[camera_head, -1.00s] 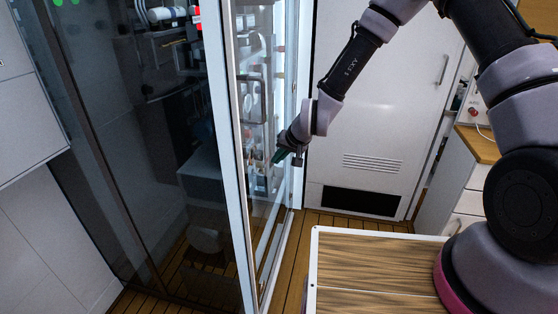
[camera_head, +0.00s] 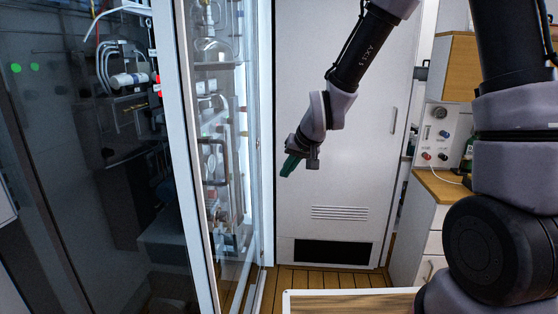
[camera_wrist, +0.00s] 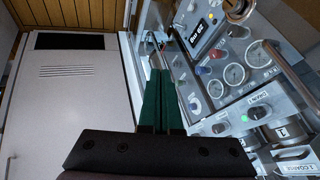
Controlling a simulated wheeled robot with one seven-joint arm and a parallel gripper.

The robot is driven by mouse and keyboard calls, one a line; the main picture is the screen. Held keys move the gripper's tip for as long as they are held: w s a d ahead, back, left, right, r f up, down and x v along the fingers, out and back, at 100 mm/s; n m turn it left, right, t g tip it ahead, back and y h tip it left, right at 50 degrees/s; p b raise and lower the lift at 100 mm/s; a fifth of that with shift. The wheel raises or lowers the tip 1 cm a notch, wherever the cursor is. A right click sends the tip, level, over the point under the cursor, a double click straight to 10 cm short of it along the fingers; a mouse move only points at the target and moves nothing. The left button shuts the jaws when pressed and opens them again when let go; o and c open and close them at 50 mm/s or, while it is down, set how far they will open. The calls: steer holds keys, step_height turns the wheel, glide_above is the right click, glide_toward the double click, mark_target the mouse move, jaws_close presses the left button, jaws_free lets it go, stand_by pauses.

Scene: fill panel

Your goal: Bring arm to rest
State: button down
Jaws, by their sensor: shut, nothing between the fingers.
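My gripper (camera_head: 290,166) hangs from my bent arm, pointing down and to the left in the head view. Its green fingers are together with nothing between them. They also show side by side in the wrist view (camera_wrist: 160,85).
The glass-fronted cabinet (camera_head: 183,130) stands on the left, with pipes and equipment inside. Its panel of gauges (camera_wrist: 235,75) is close beside the fingers in the wrist view. The white door (camera_head: 345,205) is behind. A drawer counter (camera_head: 437,188) stands at right.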

steer(key=s+d+r+m+t+h, duration=0.1)
steer(key=s+d+r, duration=0.1)
steer(key=d+r, duration=0.55)
steer(key=s+d+r+m+h, duration=0.1)
steer(key=s+d+r, duration=0.2)
steer(key=d+r, duration=0.45)
steer(key=s+d+r+m, duration=0.1)
steer(key=s+d+r, duration=0.3)
steer(key=s, duration=0.2)
steer(key=s+d+r+m, duration=0.2)
steer(key=s+d+r, duration=0.1)
steer(key=s, duration=0.3)
steer(key=shift+s+d+r+t, duration=0.3)
steer(key=shift+d+r+t, duration=0.1)
steer(key=shift+d, duration=0.4)
steer(key=c, duration=1.5)
jaws_free()
steer(key=shift+c, duration=0.2)
